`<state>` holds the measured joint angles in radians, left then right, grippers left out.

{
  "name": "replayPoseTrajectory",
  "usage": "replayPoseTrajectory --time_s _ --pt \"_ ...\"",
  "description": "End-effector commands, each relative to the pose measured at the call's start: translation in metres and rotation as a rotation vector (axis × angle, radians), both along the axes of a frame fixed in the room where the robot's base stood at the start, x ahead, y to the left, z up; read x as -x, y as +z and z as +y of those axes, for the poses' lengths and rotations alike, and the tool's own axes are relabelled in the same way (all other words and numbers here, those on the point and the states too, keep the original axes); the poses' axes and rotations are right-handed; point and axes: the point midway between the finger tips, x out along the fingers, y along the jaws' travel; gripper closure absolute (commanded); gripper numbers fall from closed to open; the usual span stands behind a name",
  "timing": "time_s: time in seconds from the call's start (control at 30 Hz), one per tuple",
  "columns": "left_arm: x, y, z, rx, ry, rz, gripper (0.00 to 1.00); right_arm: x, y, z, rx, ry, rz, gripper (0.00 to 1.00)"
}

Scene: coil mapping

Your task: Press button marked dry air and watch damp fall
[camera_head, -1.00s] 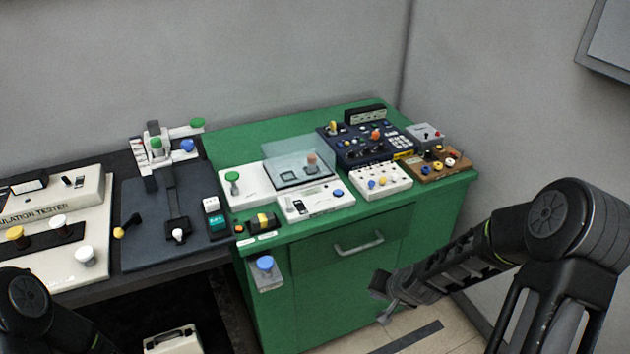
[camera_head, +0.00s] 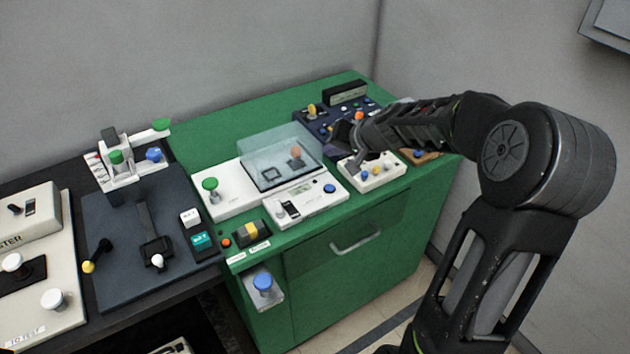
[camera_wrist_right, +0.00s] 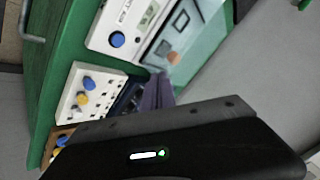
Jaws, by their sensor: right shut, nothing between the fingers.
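No label that I can read says dry air, so I cannot tell which button is meant. Candidates are a white instrument (camera_head: 303,204) with a blue button (camera_head: 329,188), and a white box (camera_head: 362,181) with blue and yellow knobs. The instrument's blue button (camera_wrist_right: 117,39) and the white box (camera_wrist_right: 70,101) also show in the right wrist view. My right gripper (camera_head: 355,150) is shut and empty, above or just behind the white box; contact cannot be told. Its fingers (camera_wrist_right: 158,92) show in the right wrist view. My left gripper is out of view.
A dark blue panel with knobs (camera_head: 320,121) lies behind my right gripper. A blue knob (camera_head: 263,282) sits on the green cabinet's front. A dark mat (camera_head: 125,285) lies left. The cabinet's back-left top is clear.

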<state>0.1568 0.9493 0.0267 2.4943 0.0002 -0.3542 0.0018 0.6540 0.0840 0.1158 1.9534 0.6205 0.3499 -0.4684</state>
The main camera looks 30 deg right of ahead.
Motion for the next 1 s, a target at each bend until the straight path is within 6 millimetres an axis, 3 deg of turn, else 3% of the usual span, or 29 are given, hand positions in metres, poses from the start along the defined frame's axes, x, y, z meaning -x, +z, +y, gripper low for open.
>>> replayPoseTrajectory --time_s 0.53,1.0 --pt "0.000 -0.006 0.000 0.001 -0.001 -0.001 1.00 0.001 -0.009 0.001 0.009 0.015 0.004 1.00" --pt "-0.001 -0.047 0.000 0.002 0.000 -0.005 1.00 0.001 -0.067 0.001 0.009 0.015 0.004 1.00"
